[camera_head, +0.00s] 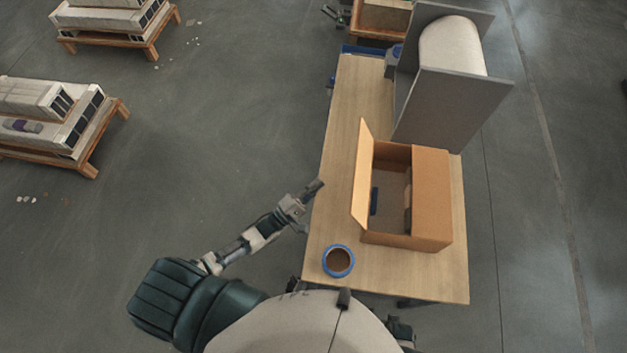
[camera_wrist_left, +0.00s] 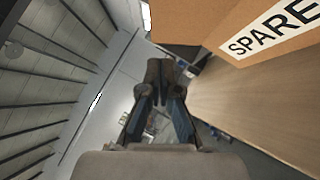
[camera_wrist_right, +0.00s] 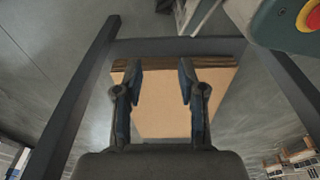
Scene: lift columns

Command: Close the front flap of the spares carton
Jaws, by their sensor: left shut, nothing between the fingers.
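The open spares carton (camera_head: 405,242) stands on the table's right half. One flap (camera_head: 362,180) stands up along its left side, leaning outward. A panel on its right side (camera_head: 432,195) lies flat; I cannot tell if it is a folded flap. Dark items lie inside. My left gripper (camera_head: 314,188) is shut and empty at the table's left edge, left of the upright flap and apart from it. In the left wrist view its fingertips (camera_wrist_left: 160,75) are together, and the carton's SPARE label (camera_wrist_left: 275,28) shows at upper right. My right gripper (camera_wrist_right: 158,78) is open and empty.
A tape roll (camera_head: 338,261) lies on the table (camera_head: 340,140) near its front left corner. A grey-sided stand with a white roll (camera_head: 450,48) is behind the carton. Loaded pallets (camera_head: 115,22) stand on the floor at left.

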